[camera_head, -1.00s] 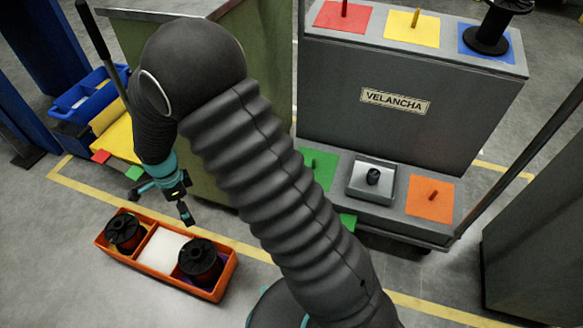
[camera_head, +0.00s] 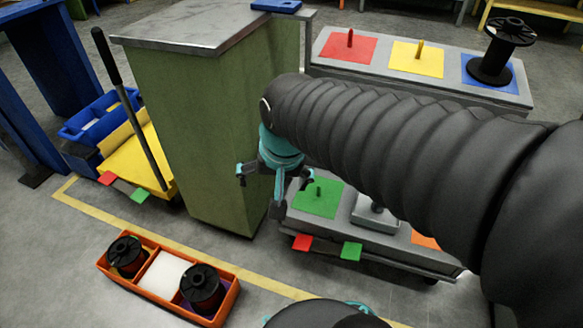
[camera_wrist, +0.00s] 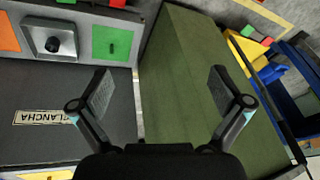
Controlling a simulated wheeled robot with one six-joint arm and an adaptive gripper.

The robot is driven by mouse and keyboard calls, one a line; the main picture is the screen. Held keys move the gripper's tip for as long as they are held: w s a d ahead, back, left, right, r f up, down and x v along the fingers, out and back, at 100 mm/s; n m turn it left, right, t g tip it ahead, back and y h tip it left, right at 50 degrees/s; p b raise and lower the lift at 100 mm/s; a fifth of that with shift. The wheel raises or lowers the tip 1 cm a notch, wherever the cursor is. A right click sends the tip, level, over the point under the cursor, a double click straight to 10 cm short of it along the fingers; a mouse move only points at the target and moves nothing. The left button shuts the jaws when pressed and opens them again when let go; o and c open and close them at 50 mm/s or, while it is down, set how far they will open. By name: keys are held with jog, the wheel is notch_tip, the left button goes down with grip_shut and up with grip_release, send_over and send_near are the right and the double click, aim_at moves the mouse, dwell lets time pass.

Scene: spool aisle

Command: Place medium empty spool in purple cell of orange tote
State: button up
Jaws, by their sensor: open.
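The orange tote (camera_head: 108,264) lies on the floor at the lower left of the head view. Its left cell and its right cell each hold a black-flanged spool with dark reddish sides; the left spool (camera_head: 126,251) and right spool (camera_head: 203,283) stand upright. Purple shows around the right spool's base, and the middle cell (camera_head: 166,272) is white. A black spool with a bare-looking core (camera_head: 491,60) stands on the blue pad of the grey rack. My gripper (camera_head: 275,187) is open and empty, in front of the green cabinet and left of the rack; its fingers also show in the wrist view (camera_wrist: 159,88).
The green cabinet (camera_head: 185,140) stands behind the tote. The grey rack (camera_head: 520,97) has red and yellow pads with pegs above, and a green pad (camera_head: 318,198) below. A yellow and blue cart (camera_head: 135,155) stands at the left. Floor around the tote is clear.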

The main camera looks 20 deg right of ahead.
jog(key=s+d+r+n+t, duration=0.1)
jog(key=s+d+n, duration=0.2)
jog(key=s, duration=0.4)
jog(key=shift+d+r+n+t+h, duration=0.3)
jog(key=shift+d+n, duration=0.1)
